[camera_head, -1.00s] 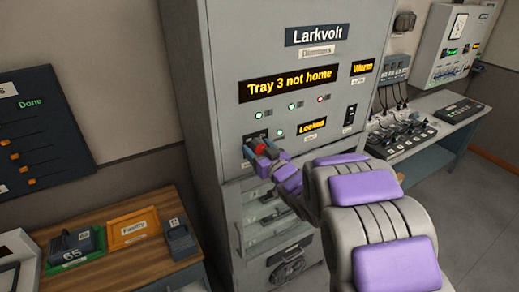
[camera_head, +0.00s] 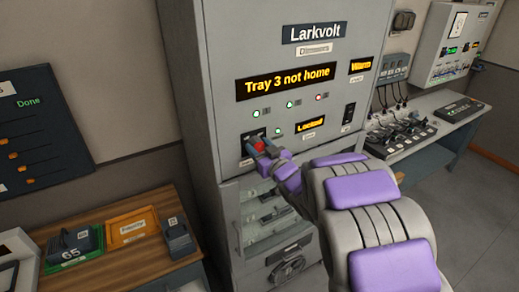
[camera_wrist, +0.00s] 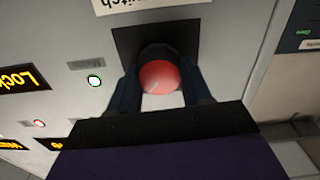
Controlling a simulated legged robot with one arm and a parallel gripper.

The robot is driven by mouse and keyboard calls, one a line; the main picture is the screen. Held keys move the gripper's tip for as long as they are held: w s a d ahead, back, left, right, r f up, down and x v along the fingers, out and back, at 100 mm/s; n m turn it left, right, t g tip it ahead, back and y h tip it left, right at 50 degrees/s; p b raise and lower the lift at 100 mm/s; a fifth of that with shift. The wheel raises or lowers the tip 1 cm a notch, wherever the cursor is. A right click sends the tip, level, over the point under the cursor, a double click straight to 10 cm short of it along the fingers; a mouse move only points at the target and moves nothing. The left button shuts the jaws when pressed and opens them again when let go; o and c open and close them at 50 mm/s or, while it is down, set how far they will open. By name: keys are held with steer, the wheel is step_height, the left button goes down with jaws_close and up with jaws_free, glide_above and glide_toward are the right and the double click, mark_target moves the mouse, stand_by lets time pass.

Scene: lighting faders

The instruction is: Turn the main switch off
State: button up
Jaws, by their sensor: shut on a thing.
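The main switch has a red knob (camera_head: 259,147) in front of a dark plate on the grey Larkvolt cabinet (camera_head: 215,60). In the wrist view the red knob (camera_wrist: 159,77) shows close up, with the dark plate (camera_wrist: 127,42) behind it. My gripper (camera_head: 261,146) is at the switch, its fingers on either side of the knob. In the wrist view my gripper (camera_wrist: 162,88) is shut on the knob, one dark finger to its left and one to its right. The fingers hide part of the switch.
The cabinet display (camera_head: 305,81) reads "Tray 3 not home"; a smaller display (camera_head: 311,124) reads "Locked". Glass-fronted trays (camera_head: 268,205) sit below the switch. A wooden table (camera_head: 150,255) stands at left, and a bench with a fader desk (camera_head: 402,135) at right.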

steer(key=n+b, duration=0.3)
steer(key=n, duration=0.2)
steer(key=n+b, duration=0.3)
steer(key=n, duration=0.1)
steer(key=shift+a+n, duration=0.15)
steer(key=shift+n, duration=0.15)
steer(key=n+b, duration=0.3)
steer(key=shift+f+n, duration=0.15)
steer(key=shift+n, duration=0.15)
steer(key=shift+f+n+b, duration=0.1)
steer(key=shift+n+b, duration=1)
steer(key=shift+n, duration=0.9)
steer(key=o, duration=1.1)
steer(key=shift+a, duration=0.25)
steer(key=shift+c, duration=0.2)
steer(key=shift+d, duration=0.15)
